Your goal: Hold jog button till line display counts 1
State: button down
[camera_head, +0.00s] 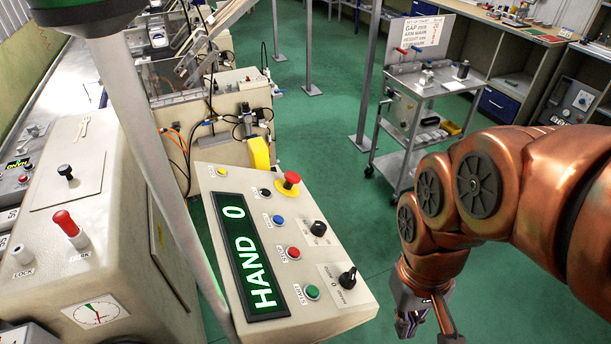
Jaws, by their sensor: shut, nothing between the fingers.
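The control panel (230,185) is a tilted beige box in the lower middle. Its line display (246,256) reads "HAND 0" in bright letters on dark green. Beside the display are a black button (264,192), a blue button (278,219), a red button (293,252) and a green button (312,291). Their labels are too small to read, so I cannot tell which is jog. My gripper (427,326) is at the bottom edge, right of the panel and apart from it. It is shut and empty.
A red mushroom button (290,180) and two black knobs (318,228) (347,278) stand up from the panel. A grey pole (150,140) rises at its left. A metal cart (425,90) stands behind. Green floor (330,130) is open between panel and cart.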

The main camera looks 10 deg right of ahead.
aim_at(266, 192)
jog(key=z, duration=0.05)
jog(key=k, duration=1.5)
jog(key=u, duration=1.25)
